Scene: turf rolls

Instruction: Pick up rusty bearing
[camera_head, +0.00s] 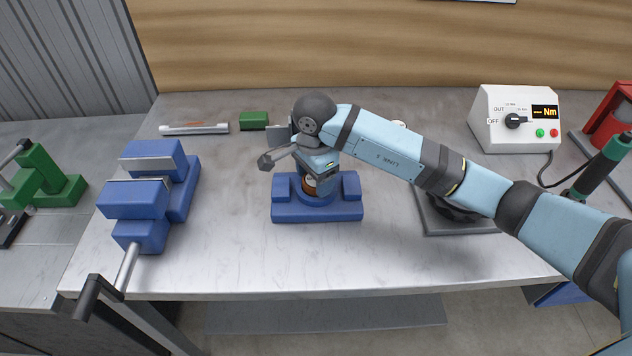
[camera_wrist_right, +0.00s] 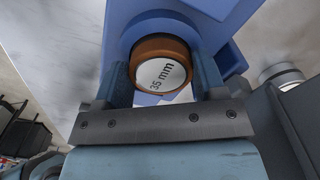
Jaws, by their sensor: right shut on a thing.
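The rusty bearing (camera_head: 310,187) is a small orange-brown round part. It sits in the blue cradle (camera_head: 318,212) at the middle of the bench, mostly hidden by my right gripper (camera_head: 316,170). In the right wrist view the rusty bearing (camera_wrist_right: 148,46) shows its brown rim and a white face marked "35 mm". The two fingers of my right gripper (camera_wrist_right: 163,78) are shut on it from both sides, with the blue cradle (camera_wrist_right: 128,18) right behind it. I cannot tell whether it is clear of the cradle. My left gripper is not in view.
A blue vise (camera_head: 150,195) with a crank handle stands at the left. A white torque meter (camera_head: 515,120) and a green-handled tool (camera_head: 605,160) are at the right. A grey plate (camera_head: 450,222) lies under my right arm. The front middle of the bench is clear.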

